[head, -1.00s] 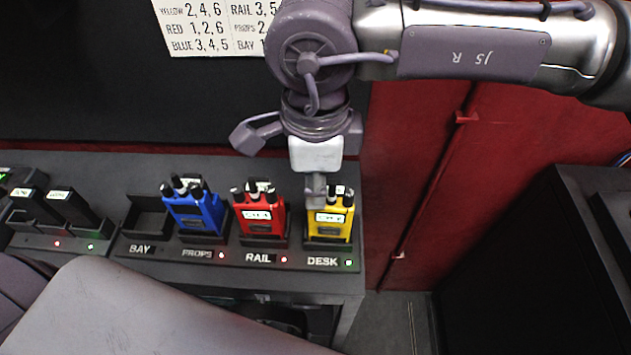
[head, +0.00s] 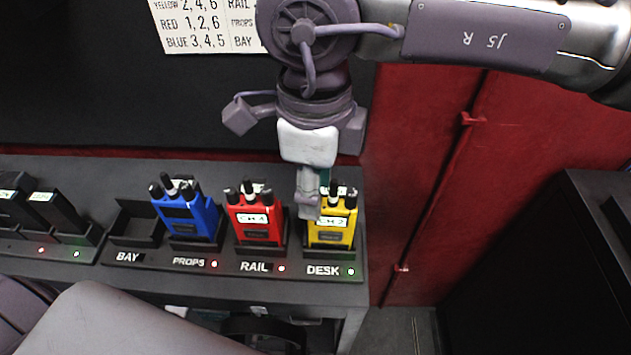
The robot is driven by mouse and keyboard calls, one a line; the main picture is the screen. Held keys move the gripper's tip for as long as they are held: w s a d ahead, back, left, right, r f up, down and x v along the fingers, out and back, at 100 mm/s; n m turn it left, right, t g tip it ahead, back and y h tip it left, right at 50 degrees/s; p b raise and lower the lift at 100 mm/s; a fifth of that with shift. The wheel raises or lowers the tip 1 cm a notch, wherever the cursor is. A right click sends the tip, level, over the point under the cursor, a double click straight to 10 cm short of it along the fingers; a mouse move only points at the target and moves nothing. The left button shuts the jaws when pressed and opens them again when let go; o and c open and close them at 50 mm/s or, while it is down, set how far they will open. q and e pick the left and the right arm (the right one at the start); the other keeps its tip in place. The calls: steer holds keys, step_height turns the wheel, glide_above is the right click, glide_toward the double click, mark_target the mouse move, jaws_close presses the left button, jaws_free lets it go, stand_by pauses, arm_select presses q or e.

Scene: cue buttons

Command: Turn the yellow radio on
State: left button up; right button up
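The yellow radio (head: 331,235) stands upright in the slot labelled DESK on the shelf. Its small screen is lit and reads CH with a digit, and a green light (head: 351,272) glows beside the DESK label. My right gripper (head: 309,208) comes down from above and its fingertips are at the radio's top left, in front of part of its knobs. The fingers look close together, with nothing seen between them. I cannot tell whether they touch the radio. My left gripper is not in view.
A red radio (head: 256,232) stands in the RAIL slot and a blue radio (head: 187,218) in the PROPS slot, both with red lights. The BAY slot (head: 136,232) is empty. Dark units (head: 56,212) stand at left. A white notice (head: 208,28) hangs behind.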

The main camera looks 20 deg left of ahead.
steer(key=shift+r, duration=0.1)
step_height(320, 180, up, 12)
steer(key=shift+s, duration=0.15)
stand_by(0.3)
